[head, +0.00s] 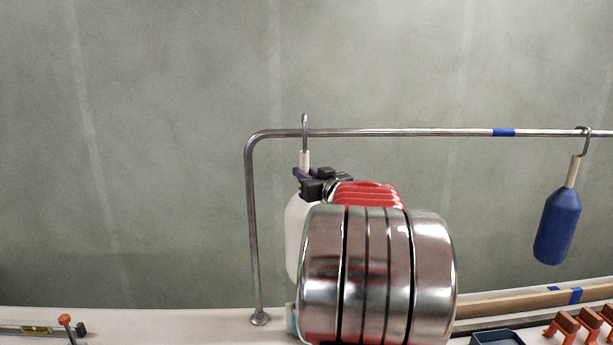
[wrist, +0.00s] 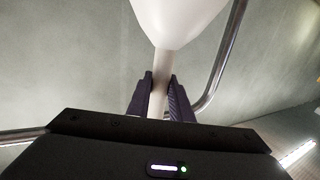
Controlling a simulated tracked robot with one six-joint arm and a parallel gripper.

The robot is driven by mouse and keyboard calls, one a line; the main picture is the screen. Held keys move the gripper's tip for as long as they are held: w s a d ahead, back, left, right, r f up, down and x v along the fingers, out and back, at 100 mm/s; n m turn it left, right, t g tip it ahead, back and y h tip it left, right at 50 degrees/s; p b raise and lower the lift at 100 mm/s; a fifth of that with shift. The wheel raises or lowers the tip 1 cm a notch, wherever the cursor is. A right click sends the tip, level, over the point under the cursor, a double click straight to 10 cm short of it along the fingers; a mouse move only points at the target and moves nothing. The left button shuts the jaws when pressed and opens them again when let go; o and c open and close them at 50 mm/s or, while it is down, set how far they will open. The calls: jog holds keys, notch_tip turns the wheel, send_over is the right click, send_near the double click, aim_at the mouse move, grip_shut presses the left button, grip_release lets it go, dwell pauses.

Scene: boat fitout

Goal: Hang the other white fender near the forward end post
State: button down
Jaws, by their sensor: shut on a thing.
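A white fender (head: 294,228) hangs upright by the left bend of the steel rail (head: 400,132), largely hidden behind my arm in the head view. Its hook (head: 305,130) shows at the rail; I cannot tell whether it bears on the rail. The end post (head: 253,225) stands just left of the fender. My gripper (head: 302,173) is shut on the fender's pale neck, below the hook. In the wrist view my gripper's fingers (wrist: 159,100) close on both sides of the neck, and the fender's white body (wrist: 178,18) is at the top.
A blue fender (head: 558,225) hangs tilted from the rail at the right. Blue tape (head: 503,132) marks the rail between the fenders. Orange clamps (head: 578,327), a dark tray (head: 497,338) and a spirit level (head: 38,329) lie below.

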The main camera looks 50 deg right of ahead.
jog(key=shift+w+d+r, duration=0.1)
jog(key=shift+w+d, duration=1.1)
jog(key=shift+d, duration=0.15)
jog(key=shift+w+d, duration=0.4)
jog(key=shift+d, duration=0.05)
jog(key=shift+f, duration=1.6)
jog(key=c, duration=1.5)
grip_release()
jog(key=shift+f, duration=0.2)
jog(key=shift+s, duration=0.1)
